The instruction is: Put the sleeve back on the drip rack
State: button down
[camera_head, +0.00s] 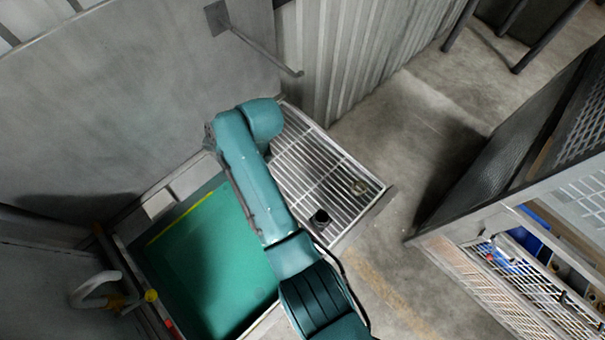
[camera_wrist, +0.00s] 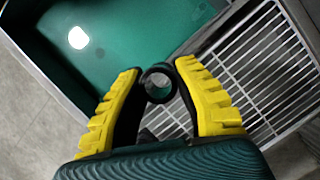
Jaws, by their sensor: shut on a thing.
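My gripper (camera_wrist: 160,85) has yellow ribbed fingers and is shut on a dark round sleeve (camera_wrist: 148,76), held at the fingertips with its open end facing the wrist camera. In the wrist view the sleeve is over the border between the green tank and the drip rack (camera_wrist: 262,65). Its height above them is hard to tell. In the head view the drip rack (camera_head: 302,152) is a wire grid in a metal frame. My arm hides the gripper there.
A green-floored tank (camera_head: 205,255) adjoins the rack on the left. A rod (camera_head: 265,53) sticks out from the wall above. A mesh-sided cabinet (camera_head: 530,150) stands at right, with bare floor between.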

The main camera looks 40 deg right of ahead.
jog(key=w+d+f+m+t+b, duration=0.1)
jog(key=d+f+m+b, duration=0.2)
jog(key=d+f+b, duration=0.45)
jog(key=m+h+b, duration=0.1)
jog(key=m+b, duration=0.1)
jog(key=b, duration=0.5)
send_over(303, 171)
notch_tip(303, 171, down, 2)
jog(key=f+b, duration=0.1)
jog(key=f, duration=0.5)
jog(key=f+b, duration=0.1)
jog(key=f, duration=0.2)
jog(key=shift+s+d+f+b, duration=0.2)
jog(key=shift+s+f+b, duration=0.15)
jog(key=shift+f, duration=0.05)
jog(key=c, duration=1)
grip_release()
jog(key=shift+f, duration=0.1)
jog(key=shift+o, duration=0.3)
